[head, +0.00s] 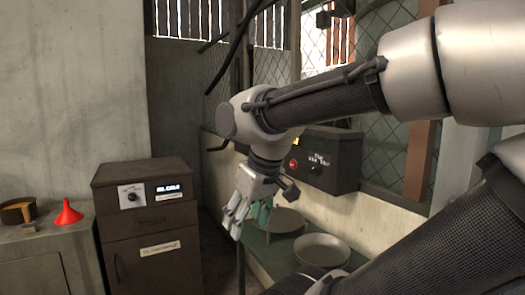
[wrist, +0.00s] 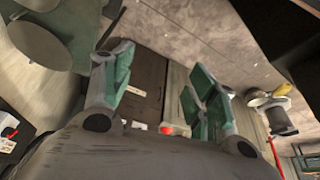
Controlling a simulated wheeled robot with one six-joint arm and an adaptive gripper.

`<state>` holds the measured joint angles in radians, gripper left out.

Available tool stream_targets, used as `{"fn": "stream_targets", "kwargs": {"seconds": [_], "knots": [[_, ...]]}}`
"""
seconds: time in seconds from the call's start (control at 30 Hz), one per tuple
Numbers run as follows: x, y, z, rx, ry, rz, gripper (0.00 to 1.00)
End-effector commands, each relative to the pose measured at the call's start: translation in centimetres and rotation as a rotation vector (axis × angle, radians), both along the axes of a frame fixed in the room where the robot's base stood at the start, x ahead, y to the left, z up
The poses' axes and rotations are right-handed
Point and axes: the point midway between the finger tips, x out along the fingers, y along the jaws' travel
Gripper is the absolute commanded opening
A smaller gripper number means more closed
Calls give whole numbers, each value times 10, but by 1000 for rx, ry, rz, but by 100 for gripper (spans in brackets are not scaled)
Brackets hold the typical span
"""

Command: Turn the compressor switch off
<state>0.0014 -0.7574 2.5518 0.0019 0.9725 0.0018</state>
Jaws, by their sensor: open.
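A brown cabinet (head: 148,215) stands left of centre in the head view. Its upper front carries a white plate with a round dark knob (head: 131,199) and a lit display (head: 168,189); the lettering is too small to read surely. A dark wall box (head: 330,160) behind my arm has a red button (head: 293,164) and a label. I cannot tell for certain which control is the compressor switch. My gripper (head: 243,218) hangs right of the cabinet, apart from it. In the wrist view its green-padded fingers (wrist: 160,85) are spread and hold nothing.
A round grey plate (head: 286,220) and a shallow bowl (head: 322,250) sit on the green bench at right. A red funnel (head: 67,213) and a brown bowl (head: 18,210) stand on the left counter. Mesh fencing is behind. Open space lies between cabinet and bench.

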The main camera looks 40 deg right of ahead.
Motion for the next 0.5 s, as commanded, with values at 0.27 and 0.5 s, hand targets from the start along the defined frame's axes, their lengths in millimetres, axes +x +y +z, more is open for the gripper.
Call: {"fn": "stream_targets", "kwargs": {"seconds": [0.27,0.5], "knots": [[2,-7,-12,1,63,-33,58],[10,-15,-27,-1,150,-62,58]]}}
